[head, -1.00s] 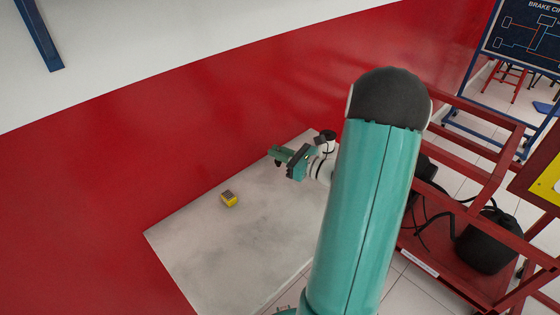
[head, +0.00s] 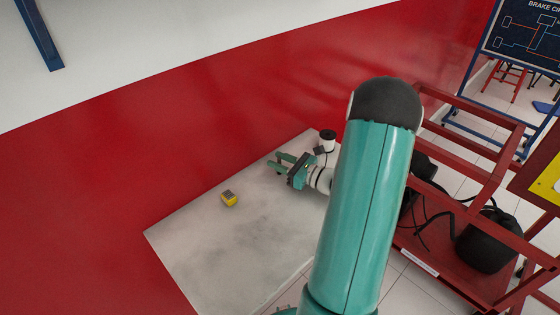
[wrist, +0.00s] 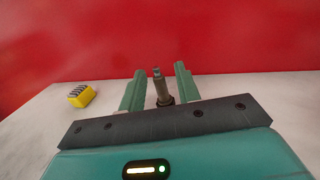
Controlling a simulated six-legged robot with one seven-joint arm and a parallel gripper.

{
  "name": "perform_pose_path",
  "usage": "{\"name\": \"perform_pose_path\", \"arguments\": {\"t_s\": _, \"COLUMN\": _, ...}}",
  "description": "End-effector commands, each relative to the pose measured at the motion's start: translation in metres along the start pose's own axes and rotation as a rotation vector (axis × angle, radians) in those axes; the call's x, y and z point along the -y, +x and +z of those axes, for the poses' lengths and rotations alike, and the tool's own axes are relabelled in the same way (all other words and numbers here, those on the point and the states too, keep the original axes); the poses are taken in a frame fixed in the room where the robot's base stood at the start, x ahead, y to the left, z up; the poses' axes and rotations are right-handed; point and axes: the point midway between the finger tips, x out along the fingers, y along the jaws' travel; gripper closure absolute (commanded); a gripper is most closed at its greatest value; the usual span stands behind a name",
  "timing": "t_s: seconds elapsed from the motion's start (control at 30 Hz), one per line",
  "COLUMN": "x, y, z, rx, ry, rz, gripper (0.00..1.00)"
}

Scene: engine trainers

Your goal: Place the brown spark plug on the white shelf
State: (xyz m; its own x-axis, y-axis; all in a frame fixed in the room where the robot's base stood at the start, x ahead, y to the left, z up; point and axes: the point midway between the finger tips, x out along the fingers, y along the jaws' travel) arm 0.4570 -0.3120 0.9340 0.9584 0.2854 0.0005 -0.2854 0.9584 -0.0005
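The spark plug (wrist: 160,88) is grey-brown and stands upright between my gripper's two green fingers in the wrist view. Gaps show on both sides of it, so neither finger appears to touch it. Its lower end is partly hidden by the gripper body. In the head view the plug is too small to make out clearly. My gripper (wrist: 160,85) is open, low over the pale grey-white slab; it also shows in the head view (head: 278,163). This slab (head: 230,245) is the only white shelf-like surface in view.
A small yellow block with a grey patterned top (head: 229,198) sits on the slab, left of my gripper; it also shows in the wrist view (wrist: 81,95). A red wall (head: 130,170) rises behind the slab. A red metal frame (head: 490,150) stands at the right.

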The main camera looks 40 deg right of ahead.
Motion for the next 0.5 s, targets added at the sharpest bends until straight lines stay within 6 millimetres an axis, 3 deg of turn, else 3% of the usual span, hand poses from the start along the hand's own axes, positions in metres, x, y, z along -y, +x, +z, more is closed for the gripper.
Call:
{"name": "perform_pose_path", "arguments": {"t_s": 0.27, "x": 0.000, "y": 0.000, "z": 0.005, "rx": 0.000, "ry": -0.001, "rz": 0.000, "gripper": 0.67}}
{"name": "perform_pose_path", "arguments": {"t_s": 0.5, "x": 0.001, "y": -0.040, "z": 0.004, "rx": -0.002, "ry": 0.000, "rz": -0.004, "gripper": 0.67}}
